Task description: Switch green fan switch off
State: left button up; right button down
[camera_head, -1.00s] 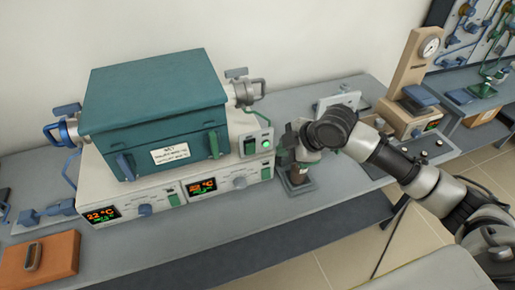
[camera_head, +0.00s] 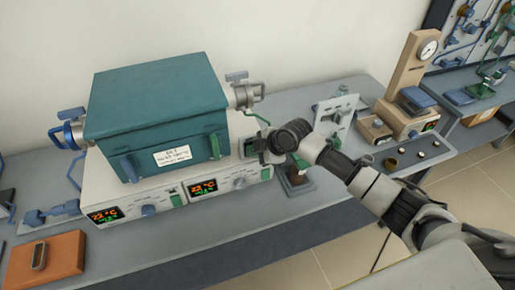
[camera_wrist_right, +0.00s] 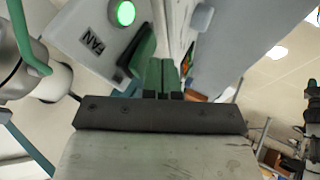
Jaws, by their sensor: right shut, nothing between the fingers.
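The fan panel sits on the right end of the white furnace base (camera_head: 248,148), mostly hidden behind my right gripper in the head view. In the right wrist view the panel shows its FAN label (camera_wrist_right: 93,40), a lit green round light (camera_wrist_right: 125,13) and a dark green fan switch (camera_wrist_right: 142,50). My right gripper (camera_head: 264,152) is at this panel. Its green fingers (camera_wrist_right: 162,77) are shut and empty, close beside the switch; I cannot tell whether they touch it. My left gripper is not in view.
A teal furnace box (camera_head: 155,100) stands on the white base. The base's front has two displays and knobs. A brown-and-green stand (camera_head: 297,183) is just right of the base, under my right arm. An orange-brown block (camera_head: 45,258) lies at front left. The bench front is clear.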

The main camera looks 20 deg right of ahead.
jog(key=shift+w, duration=0.3)
jog(key=shift+r, duration=0.1)
jog(key=shift+w+r+g, duration=0.1)
jog(key=shift+w+g, duration=0.2)
jog(key=shift+w, duration=0.05)
jog(key=shift+r+p, duration=0.8)
jog(key=shift+p, duration=0.05)
